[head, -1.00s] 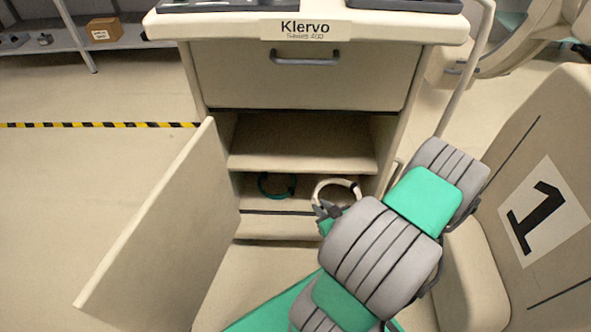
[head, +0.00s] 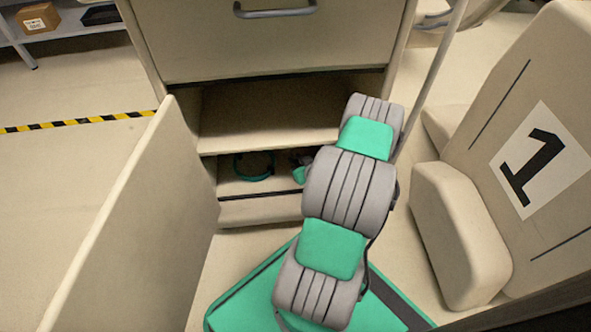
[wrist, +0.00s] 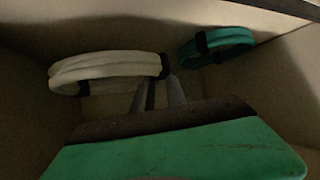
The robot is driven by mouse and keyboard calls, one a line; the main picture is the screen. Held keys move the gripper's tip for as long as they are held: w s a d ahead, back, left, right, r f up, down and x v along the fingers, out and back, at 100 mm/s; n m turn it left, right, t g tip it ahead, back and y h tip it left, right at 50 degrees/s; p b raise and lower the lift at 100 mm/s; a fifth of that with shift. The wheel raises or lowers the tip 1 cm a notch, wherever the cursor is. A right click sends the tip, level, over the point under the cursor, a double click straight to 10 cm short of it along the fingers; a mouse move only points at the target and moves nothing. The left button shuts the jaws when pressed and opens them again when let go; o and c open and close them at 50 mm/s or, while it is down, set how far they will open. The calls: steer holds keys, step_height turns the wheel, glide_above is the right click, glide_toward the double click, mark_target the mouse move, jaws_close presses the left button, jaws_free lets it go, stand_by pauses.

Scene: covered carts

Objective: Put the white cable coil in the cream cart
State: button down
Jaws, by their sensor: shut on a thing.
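The cream cart (head: 160,60) stands ahead with its door (head: 140,215) swung open to the left. A teal cable coil (head: 253,166) lies in its lower compartment, and also shows in the wrist view (wrist: 225,42). My gripper (wrist: 160,95) reaches into this compartment and is shut on the white cable coil (wrist: 100,68) near a black tie at the coil's right end. The white coil is left of the teal one in the wrist view, apart from it. In the head view my arm hides the white coil. I cannot tell whether it touches the compartment floor.
A shelf board (head: 265,125) lies above the lower compartment, with a closed drawer (head: 270,45) higher up. A beige panel marked 1 (head: 485,170) stands close on the right. A striped floor line (head: 75,121) runs at the left, where the floor is clear.

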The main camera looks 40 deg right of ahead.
steer(key=f, duration=0.1)
steer(key=f+b, duration=0.2)
steer(key=f, duration=0.1)
steer(key=shift+w+d, duration=0.25)
steer(key=shift+w, duration=0.15)
steer(key=c, duration=1.3)
jaws_free()
steer(key=shift+s+r, duration=0.2)
steer(key=shift+s, duration=0.05)
steer(key=p+v, duration=0.5)
steer(key=v, duration=0.6)
steer(key=shift+s+a, duration=0.15)
steer(key=shift+s, duration=0.15)
